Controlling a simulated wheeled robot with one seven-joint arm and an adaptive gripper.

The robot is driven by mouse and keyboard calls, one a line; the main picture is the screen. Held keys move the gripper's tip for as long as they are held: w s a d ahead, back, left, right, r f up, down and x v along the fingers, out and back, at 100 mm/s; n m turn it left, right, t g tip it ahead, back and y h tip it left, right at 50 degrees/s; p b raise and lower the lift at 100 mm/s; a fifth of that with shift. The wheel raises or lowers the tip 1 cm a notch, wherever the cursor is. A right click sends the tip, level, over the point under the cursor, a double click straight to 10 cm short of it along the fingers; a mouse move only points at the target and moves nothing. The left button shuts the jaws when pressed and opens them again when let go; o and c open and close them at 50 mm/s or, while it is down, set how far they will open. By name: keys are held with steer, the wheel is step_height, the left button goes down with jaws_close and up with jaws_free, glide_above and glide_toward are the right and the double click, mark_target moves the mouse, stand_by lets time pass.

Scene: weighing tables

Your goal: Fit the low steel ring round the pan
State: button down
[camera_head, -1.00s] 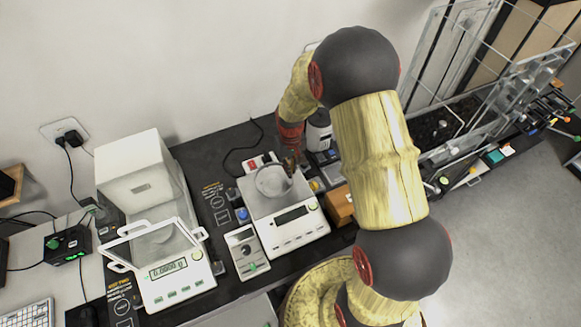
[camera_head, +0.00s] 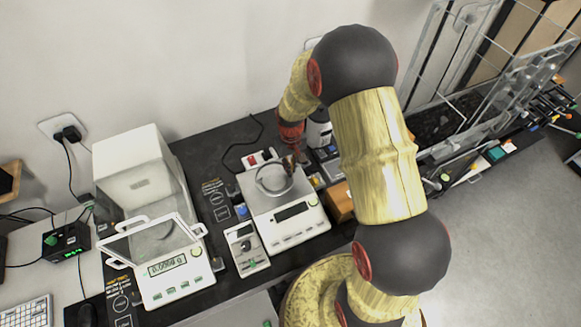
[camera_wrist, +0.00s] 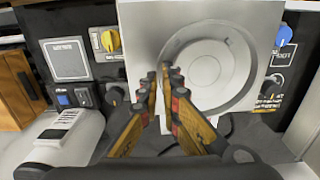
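The low steel ring (camera_head: 259,188) is over the right-hand balance (camera_head: 287,236). In the wrist view the ring (camera_wrist: 254,88) encircles the round pan (camera_wrist: 208,70). I cannot tell whether it rests on the balance top or is held slightly above it. My gripper (camera_wrist: 163,75) is at the ring's near-left side in the wrist view, its two fingers close together on either side of the ring's wall. In the head view my gripper (camera_head: 290,163) is at the ring's upper right, and my arm hides part of that area.
A second balance (camera_head: 176,284) with an open draft shield stands to the left. A small control box (camera_head: 246,250) sits between the balances. An orange-brown box (camera_head: 340,202) is close on the right. A wire rack with clear panels stands farther right.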

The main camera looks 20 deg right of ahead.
steer(key=shift+f+b, duration=0.75)
steer(key=shift+f, duration=0.55)
stand_by(0.4)
steer(key=c, duration=2)
jaws_free()
steer(key=shift+c, duration=0.2)
steer(key=shift+o, duration=0.4)
